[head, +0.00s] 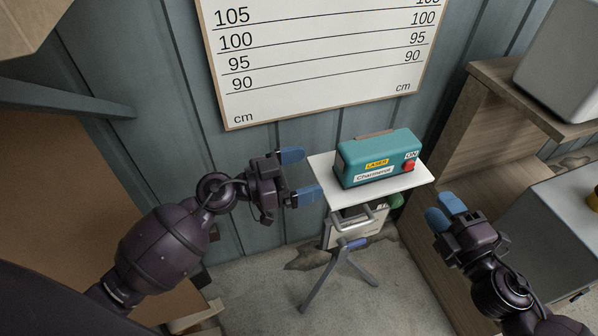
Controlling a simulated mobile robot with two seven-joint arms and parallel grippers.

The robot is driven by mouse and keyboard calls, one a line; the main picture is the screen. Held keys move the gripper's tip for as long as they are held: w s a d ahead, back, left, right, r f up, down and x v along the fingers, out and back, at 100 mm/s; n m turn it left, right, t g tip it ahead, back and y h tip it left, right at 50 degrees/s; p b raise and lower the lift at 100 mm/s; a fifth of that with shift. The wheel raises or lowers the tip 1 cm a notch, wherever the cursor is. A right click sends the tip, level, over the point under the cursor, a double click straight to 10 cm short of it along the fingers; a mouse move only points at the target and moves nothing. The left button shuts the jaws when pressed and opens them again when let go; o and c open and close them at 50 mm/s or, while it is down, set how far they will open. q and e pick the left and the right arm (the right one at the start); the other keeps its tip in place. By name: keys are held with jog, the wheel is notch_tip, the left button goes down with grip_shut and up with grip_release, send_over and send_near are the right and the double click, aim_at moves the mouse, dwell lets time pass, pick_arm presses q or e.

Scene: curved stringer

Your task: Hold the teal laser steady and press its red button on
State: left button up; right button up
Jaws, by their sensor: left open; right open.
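The teal laser (376,158) sits on a small white platform (413,182) on a tripod stand. It has a yellow laser label and a white label on its front. Its red button (408,166) is at the right end of the front, below an "ON" tag. My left gripper (306,176) is open and empty just left of the laser, its blue fingertips near the platform's left edge. My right gripper (446,212) has blue fingertips and is open and empty, to the lower right of the platform, apart from the button.
A height chart (322,62) hangs on the panelled wall behind. A wooden shelf unit (505,128) stands on the right with a grey box (570,62) on top. A grey case with a handle (355,226) is below the platform, near the tripod legs (335,272).

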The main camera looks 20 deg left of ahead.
aim_at(340, 164)
pick_arm(q)
jog(key=x, duration=1)
jog(key=shift+w+d, duration=0.1)
jog(key=shift+c, duration=0.3)
jog(key=c, duration=1.2)
jog(key=shift+c, duration=0.4)
pick_arm(e)
grip_shut()
